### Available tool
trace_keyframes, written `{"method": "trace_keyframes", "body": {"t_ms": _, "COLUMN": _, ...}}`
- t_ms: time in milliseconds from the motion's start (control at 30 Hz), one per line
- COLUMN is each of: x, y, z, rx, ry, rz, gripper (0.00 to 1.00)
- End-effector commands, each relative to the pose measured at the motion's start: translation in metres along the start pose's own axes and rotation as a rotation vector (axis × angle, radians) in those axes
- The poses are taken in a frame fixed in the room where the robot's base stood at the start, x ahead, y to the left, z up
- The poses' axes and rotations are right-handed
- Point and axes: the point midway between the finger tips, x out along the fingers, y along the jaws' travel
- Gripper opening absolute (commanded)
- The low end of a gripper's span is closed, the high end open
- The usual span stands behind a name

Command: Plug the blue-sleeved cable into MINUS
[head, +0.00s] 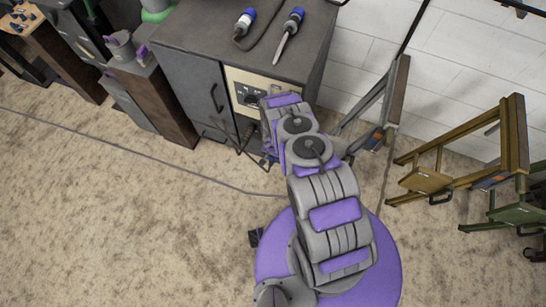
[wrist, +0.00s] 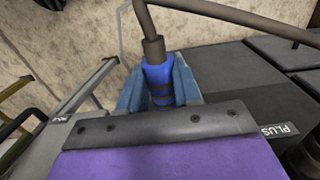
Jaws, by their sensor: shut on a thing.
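In the wrist view, my gripper (wrist: 158,82) is shut on the blue-sleeved cable (wrist: 158,76). The blue sleeve stands between the two blue-grey fingers, and its dark cable leaves the top and bends right. The sleeve's lower end is hidden behind the gripper body. A PLUS label (wrist: 280,131) shows at the right, with a dark round connector (wrist: 304,152) beside it. No MINUS label is readable. In the head view, my arm reaches the front of the grey cabinet, by its pale panel (head: 239,89); the arm hides the gripper and part of the panel.
The grey cabinet (head: 190,75) has blue-handled items (head: 290,30) on top. A thin cable (head: 150,157) runs across the carpet. Wooden frames (head: 505,140) stand at right, and a brown cabinet (head: 160,105) stands at left. Open carpet lies in the front left.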

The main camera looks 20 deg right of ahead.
Motion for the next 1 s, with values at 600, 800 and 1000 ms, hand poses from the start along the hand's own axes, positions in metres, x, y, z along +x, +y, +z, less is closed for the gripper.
{"method": "trace_keyframes", "body": {"t_ms": 600, "x": 0.0001, "y": -0.0001, "z": -0.0038, "rx": 0.001, "ry": 0.0, "rz": 0.0, "gripper": 0.0}}
{"method": "trace_keyframes", "body": {"t_ms": 800, "x": 0.0, "y": -0.0001, "z": -0.0045, "rx": 0.001, "ry": 0.0, "rz": 0.0, "gripper": 0.0}}
{"method": "trace_keyframes", "body": {"t_ms": 1000, "x": 0.0, "y": -0.0002, "z": -0.0045, "rx": 0.001, "ry": 0.0, "rz": 0.0, "gripper": 0.43}}
